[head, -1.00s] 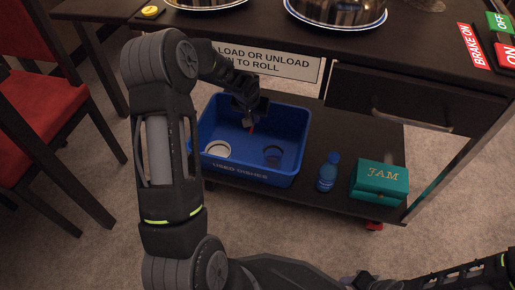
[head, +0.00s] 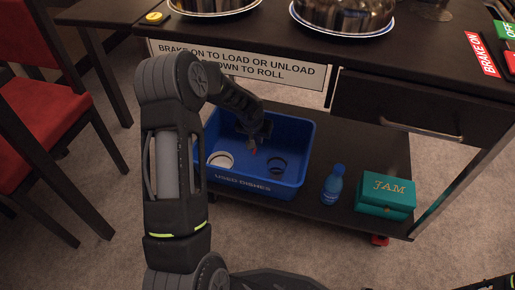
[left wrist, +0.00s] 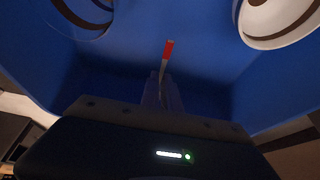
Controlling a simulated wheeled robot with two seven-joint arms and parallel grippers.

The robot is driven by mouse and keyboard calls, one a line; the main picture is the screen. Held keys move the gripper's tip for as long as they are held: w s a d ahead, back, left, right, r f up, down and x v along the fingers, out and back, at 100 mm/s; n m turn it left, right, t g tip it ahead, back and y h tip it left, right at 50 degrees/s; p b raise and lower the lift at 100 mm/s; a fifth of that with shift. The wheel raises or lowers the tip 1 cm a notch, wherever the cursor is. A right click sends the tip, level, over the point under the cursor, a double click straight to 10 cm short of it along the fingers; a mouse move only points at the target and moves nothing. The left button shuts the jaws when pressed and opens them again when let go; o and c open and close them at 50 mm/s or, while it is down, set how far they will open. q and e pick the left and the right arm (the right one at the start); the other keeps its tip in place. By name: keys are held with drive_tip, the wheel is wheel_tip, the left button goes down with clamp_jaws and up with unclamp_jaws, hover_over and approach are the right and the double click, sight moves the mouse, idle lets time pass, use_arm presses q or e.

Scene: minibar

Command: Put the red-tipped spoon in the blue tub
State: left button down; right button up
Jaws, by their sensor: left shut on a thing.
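The blue tub (head: 262,186), lettered "USED DISHES", sits on the cart's lower shelf. My left gripper (head: 254,145) reaches down into the tub from the left. It is shut on the red-tipped spoon, whose red tip (head: 253,152) points down inside the tub. In the left wrist view the spoon's red tip (left wrist: 169,49) stands out against the blue floor, and the gripper's fingers (left wrist: 162,90) hold its pale shaft. I cannot tell whether the tip touches the floor. My right gripper is not in view.
A white round dish (head: 221,160) and a dark-rimmed glass (head: 277,166) lie in the tub.

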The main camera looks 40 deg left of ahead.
sight(257, 145)
use_arm(q)
wheel_tip(257, 145, down, 5)
drive_tip(key=b, duration=0.2)
drive_tip(key=shift+f+b, duration=0.1)
drive_tip(key=shift+b, duration=0.25)
drive_tip(key=c, duration=1.6)
unclamp_jaws()
drive_tip(key=p+v, duration=0.5)
drive_tip(key=v, duration=0.6)
drive_tip(key=shift+r, duration=0.3)
drive_tip(key=shift+s+r, duration=0.25)
